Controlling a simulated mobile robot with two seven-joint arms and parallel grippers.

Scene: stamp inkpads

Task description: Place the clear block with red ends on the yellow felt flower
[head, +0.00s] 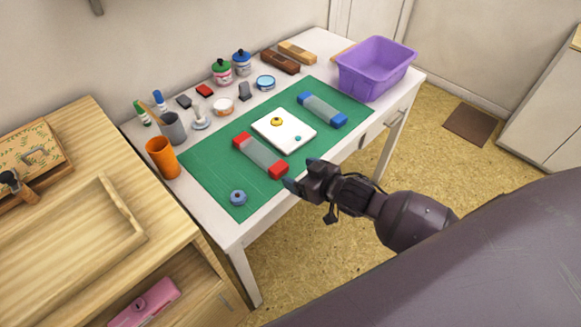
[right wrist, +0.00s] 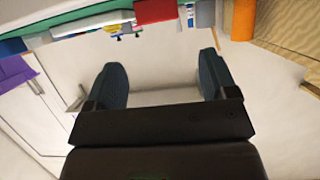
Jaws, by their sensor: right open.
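The clear block with red ends (head: 260,154) lies on the green mat (head: 208,171), left of a white pad (head: 270,135). One of its red ends (right wrist: 155,11) shows at the top of the right wrist view. The yellow felt flower (head: 277,122) lies on the white pad. My right gripper (head: 300,173) is open and empty, at the table's front edge, near the closer red end but apart from it. In the right wrist view its two fingers (right wrist: 162,70) stand wide apart. My left gripper is not in view.
A clear block with blue ends (head: 322,110) lies right of the pad. A blue round piece (head: 238,197) sits at the mat's near left. A purple bin (head: 376,70) stands at the right, an orange cup (head: 162,157) at the left. Jars and small items line the back.

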